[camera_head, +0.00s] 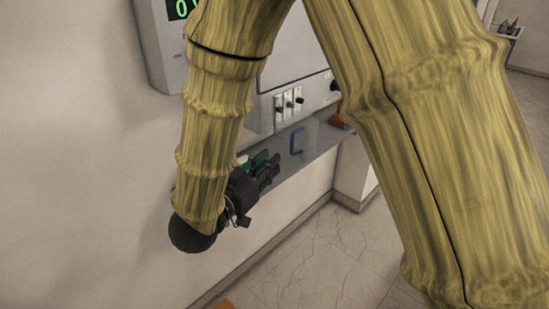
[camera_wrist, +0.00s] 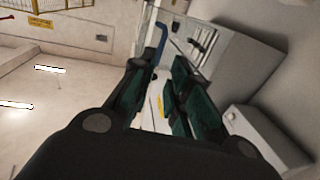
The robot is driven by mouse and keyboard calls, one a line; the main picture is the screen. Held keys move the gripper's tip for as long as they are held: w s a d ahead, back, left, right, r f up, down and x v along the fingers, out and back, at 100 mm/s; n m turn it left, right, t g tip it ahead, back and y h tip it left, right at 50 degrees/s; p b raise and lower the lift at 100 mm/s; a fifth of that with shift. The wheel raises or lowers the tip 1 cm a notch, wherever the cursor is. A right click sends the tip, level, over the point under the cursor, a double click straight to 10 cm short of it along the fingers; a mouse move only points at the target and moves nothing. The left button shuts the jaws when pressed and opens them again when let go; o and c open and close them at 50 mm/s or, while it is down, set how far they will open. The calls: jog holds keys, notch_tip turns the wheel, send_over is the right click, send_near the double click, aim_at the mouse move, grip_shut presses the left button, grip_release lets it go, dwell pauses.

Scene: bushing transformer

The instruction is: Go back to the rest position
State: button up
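My gripper (camera_head: 264,168) is at the lower middle of the head view, beside the near end of a narrow grey shelf (camera_head: 318,148) on the wall unit. In the wrist view my gripper (camera_wrist: 158,78) shows two dark fingers with green pads, standing apart. Nothing is held between them; a pale surface with a yellow mark shows through the gap. My arm reaches down and covers much of the head view.
A blue handle-like piece (camera_head: 297,142) stands on the shelf, with an orange-red object (camera_head: 341,119) farther along. Above is a grey panel with several black switches (camera_head: 289,103). A box with a green display (camera_head: 181,9) hangs upper left. Tiled floor (camera_head: 330,255) lies open below.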

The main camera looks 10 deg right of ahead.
jog(key=shift+s+a, duration=0.15)
jog(key=w+d+f+n+y, duration=0.1)
jog(key=d+f+n+y, duration=0.15)
jog(key=f, duration=0.65)
jog(key=w+d+f+n+y, duration=0.1)
jog(key=f+y, duration=0.2)
jog(key=f, duration=0.5)
jog(key=s+d+f+n+g+y, duration=0.1)
jog(key=s+f+g+y, duration=0.15)
jog(key=f, duration=0.55)
jog(key=s+d+f+n+g+y, duration=0.15)
jog(key=s+f, duration=0.25)
jog(key=f, duration=0.5)
jog(key=s+d+f+n+g+y, duration=0.1)
jog(key=s+f+g, duration=0.1)
jog(key=s+f, duration=0.3)
jog(key=s+d+f+n+g+y, duration=0.1)
jog(key=s+f, duration=0.4)
jog(key=s, duration=0.7)
jog(key=s+d+f+n+g+y, duration=0.1)
jog(key=s+d+f+g, duration=0.2)
jog(key=s, duration=0.6)
notch_tip(320, 180, down, 3)
jog(key=shift+s+d+f+g+y, duration=0.15)
jog(key=shift+s+g+y, duration=0.2)
jog(key=shift+g, duration=0.75)
